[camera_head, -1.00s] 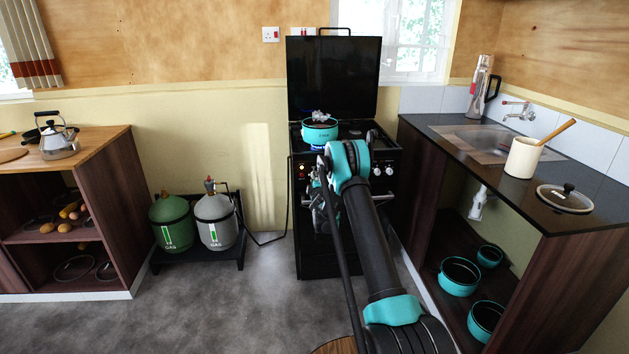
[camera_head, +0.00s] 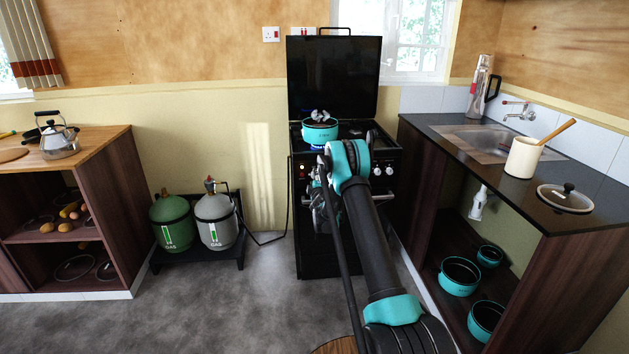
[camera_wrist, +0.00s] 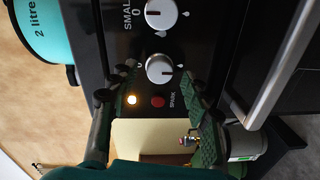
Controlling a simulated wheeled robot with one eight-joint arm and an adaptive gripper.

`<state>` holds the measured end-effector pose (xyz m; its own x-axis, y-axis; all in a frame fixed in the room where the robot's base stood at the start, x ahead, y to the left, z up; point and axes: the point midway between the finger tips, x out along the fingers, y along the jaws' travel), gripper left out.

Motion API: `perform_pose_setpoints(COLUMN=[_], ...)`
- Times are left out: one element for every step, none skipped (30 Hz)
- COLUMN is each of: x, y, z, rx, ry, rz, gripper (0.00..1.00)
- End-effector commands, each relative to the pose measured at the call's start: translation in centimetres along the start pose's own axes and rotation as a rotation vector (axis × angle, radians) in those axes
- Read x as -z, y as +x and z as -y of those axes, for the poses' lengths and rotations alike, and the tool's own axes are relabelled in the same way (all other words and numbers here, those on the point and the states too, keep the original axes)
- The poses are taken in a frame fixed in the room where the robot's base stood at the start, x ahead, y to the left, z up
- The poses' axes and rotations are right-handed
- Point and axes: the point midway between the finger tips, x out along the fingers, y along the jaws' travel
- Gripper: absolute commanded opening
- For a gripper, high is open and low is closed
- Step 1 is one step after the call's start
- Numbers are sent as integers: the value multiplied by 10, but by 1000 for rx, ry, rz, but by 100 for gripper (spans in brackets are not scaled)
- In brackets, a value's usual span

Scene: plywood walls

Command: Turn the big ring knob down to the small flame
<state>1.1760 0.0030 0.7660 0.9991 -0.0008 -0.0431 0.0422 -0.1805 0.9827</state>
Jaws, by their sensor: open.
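The black stove (camera_head: 305,240) stands straight ahead, with white knobs (camera_head: 383,171) showing right of my arm. In the wrist view, turned on its side, a white knob (camera_wrist: 159,68) lies between the tips of my open gripper (camera_wrist: 157,88). Contact with the knob cannot be told. A second white knob (camera_wrist: 160,13) is above it, near the word SMALL and a 0. I cannot read which burner either knob serves. A teal pot (camera_head: 320,131) sits on the hob, with a blue glow under it; it also shows in the wrist view (camera_wrist: 42,30).
The oven handle (camera_wrist: 282,65) is to the right. Gas cylinders (camera_head: 215,220) stand left of the stove; a sink counter (camera_head: 470,160) is right.

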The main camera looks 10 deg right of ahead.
Motion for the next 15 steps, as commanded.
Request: perform_pose_setpoints(x=[0,0,0,0,0,0,0,0,0,0,0,0,0,0,0], y=[-2,-3,-6,-10,-14,-20,-26,-31,-40,-46,-53,-61,-67,-73,-81], z=[0,0,0,0,0,0,0,0,0,0,0,0,0,0,0], rx=[0,0,0,0,0,0,0,0,0,0,0,0,0,0,0], ry=[0,0,0,0,0,0,0,-1,-1,-1,0,0,0,0,-1], rz=[0,0,0,0,0,0,0,0,0,0,0,-1,-1,-1,-1], gripper=[48,48,48,48,48,48,48,48,48,48,48,48,48,48,48])
